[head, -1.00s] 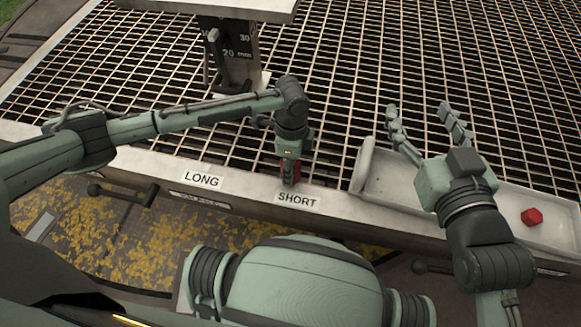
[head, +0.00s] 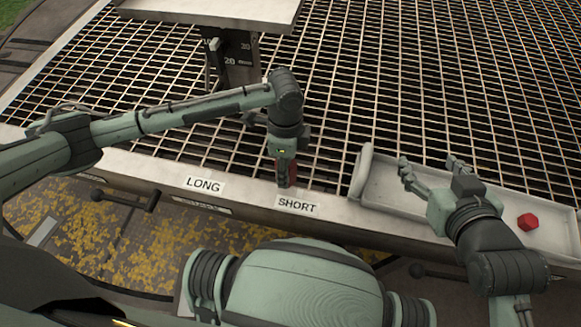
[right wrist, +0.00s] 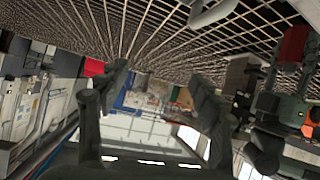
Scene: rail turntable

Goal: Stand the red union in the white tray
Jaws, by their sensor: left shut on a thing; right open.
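My left gripper (head: 285,172) points down above the SHORT label and is shut on a red piece (head: 292,175), probably the red union. The fingers hide much of it, so its exact shape and tilt are unclear. The red piece also shows at the upper right of the right wrist view (right wrist: 293,45). The white tray (head: 376,180) lies along the right part of the ledge. My right gripper (head: 430,165) is open and empty over the tray's left half; its spread fingers also show in the right wrist view (right wrist: 162,80).
A second red, faceted piece (head: 528,221) sits in the tray's right part. A metal grid (head: 420,80) spreads behind the ledge. A post (head: 230,62) with a millimetre scale stands at the back left under a pale plate (head: 215,10). LONG (head: 203,184) and SHORT (head: 297,206) labels mark the ledge.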

